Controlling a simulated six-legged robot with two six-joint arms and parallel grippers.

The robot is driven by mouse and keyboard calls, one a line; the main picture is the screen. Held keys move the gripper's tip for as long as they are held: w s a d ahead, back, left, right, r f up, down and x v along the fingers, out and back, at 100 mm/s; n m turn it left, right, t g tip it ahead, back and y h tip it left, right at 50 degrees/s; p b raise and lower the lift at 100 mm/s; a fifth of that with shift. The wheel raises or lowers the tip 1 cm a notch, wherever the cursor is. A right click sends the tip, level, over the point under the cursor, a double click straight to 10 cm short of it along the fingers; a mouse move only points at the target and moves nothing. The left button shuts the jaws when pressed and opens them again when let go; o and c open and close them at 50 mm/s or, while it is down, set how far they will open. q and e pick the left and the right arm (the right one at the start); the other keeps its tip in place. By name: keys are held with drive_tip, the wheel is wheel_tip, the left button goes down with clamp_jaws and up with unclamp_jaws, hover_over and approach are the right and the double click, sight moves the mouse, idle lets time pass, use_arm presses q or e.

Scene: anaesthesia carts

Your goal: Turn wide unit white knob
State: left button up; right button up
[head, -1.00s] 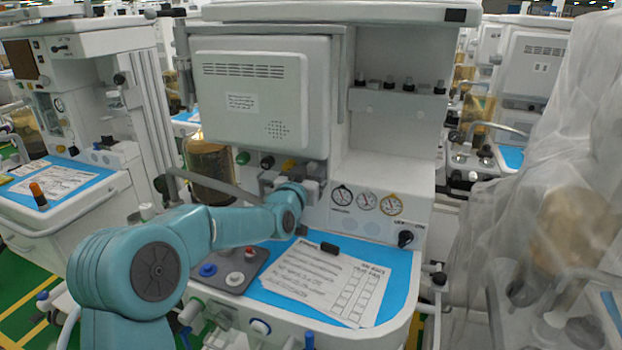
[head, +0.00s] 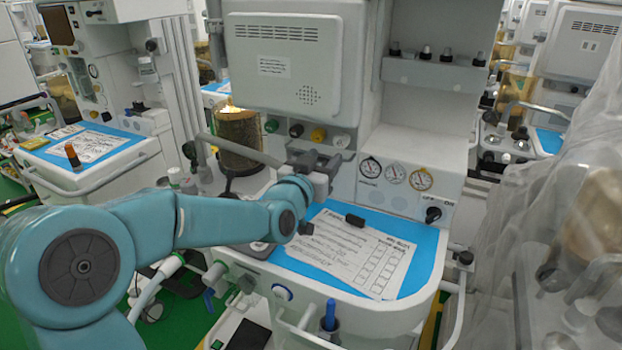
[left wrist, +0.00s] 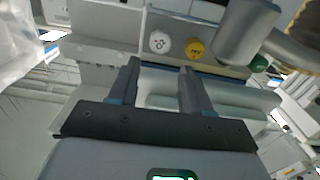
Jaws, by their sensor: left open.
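The wide unit (head: 415,170) is the white anaesthesia cart in the middle of the head view. Its white knob (head: 342,141) is at the right end of a row of coloured knobs below the grey monitor box. My left gripper (head: 318,168) is just below and in front of that row in the head view. In the left wrist view the fingers (left wrist: 160,67) are open and empty. The white knob (left wrist: 159,42) shows just beyond the fingertips, in line with the gap between them. It looks apart from both fingers. My right gripper is not in view.
Yellow (head: 318,135), black (head: 296,131) and green (head: 271,126) knobs sit left of the white one. Round gauges (head: 396,174) are to the right. A paper sheet (head: 350,255) lies on the blue work surface. A draped plastic sheet (head: 560,215) hangs at the right.

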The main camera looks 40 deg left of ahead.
use_arm(q)
drive_tip(key=v, duration=0.6)
idle(0.5)
